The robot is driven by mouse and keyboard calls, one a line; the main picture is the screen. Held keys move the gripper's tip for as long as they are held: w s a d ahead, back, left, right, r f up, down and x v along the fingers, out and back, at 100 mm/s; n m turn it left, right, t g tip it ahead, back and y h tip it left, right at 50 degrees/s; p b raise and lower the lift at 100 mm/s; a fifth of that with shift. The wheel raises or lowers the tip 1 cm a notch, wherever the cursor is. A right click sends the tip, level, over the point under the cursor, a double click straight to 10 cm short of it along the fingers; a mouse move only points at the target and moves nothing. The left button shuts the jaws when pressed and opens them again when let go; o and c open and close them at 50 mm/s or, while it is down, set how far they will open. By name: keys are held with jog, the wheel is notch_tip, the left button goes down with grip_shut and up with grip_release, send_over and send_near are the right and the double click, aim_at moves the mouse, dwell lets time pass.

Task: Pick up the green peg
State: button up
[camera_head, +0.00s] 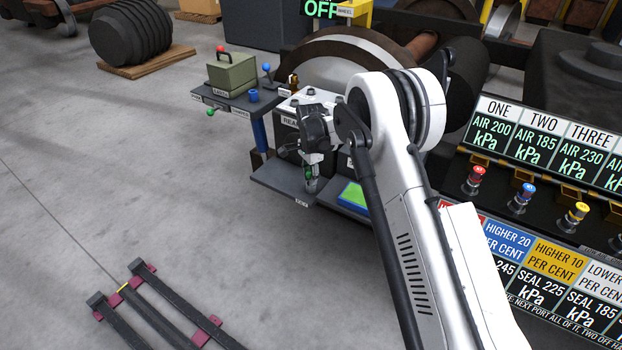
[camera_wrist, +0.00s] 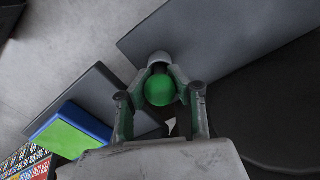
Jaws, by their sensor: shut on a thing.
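The green peg shows in the wrist view as a round green head (camera_wrist: 160,90) between the two fingers of my gripper (camera_wrist: 160,98). A grey rounded part shows just beyond the green head. In the head view my gripper (camera_head: 309,172) points down over a small grey shelf, and a bit of the green peg (camera_head: 308,174) shows between its fingers. My gripper is shut on the green peg. I cannot tell whether the peg is clear of the shelf.
The grey shelf (camera_head: 275,184) has a blue tray with a green pad (camera_head: 354,195) to its right. A higher shelf (camera_head: 236,100) at the left holds a green box (camera_head: 231,74), a blue cup (camera_head: 254,95) and a blue-knobbed lever (camera_head: 267,72). The floor in front is open, with a dark rail frame (camera_head: 150,312) at lower left.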

grip_shut()
jog(key=shift+r, duration=0.1)
jog(key=shift+r, duration=0.55)
jog(key=r, duration=0.1)
jog(key=r+p, duration=0.1)
jog(key=r, duration=0.1)
jog(key=shift+s+a+r+p, duration=0.2)
jog(key=shift+s+r+p, duration=0.1)
jog(key=shift+s+p, duration=0.1)
jog(key=s+a+r+p, duration=0.2)
jog(key=s+a+r, duration=0.3)
jog(key=s, duration=0.4)
jog(key=d+r, duration=0.2)
jog(key=d, duration=0.9)
jog(key=d+r, duration=0.3)
jog(key=d, duration=0.8)
jog(key=shift+a+f+b, duration=0.15)
jog(key=shift+f+b, duration=0.9)
jog(key=shift+f, duration=0.55)
jog(key=shift+a+f+b, duration=0.1)
jog(key=shift+f+b, duration=0.9)
jog(key=shift+f, duration=0.6)
jog(key=shift+f+b, duration=0.45)
jog(key=shift+f, duration=0.15)
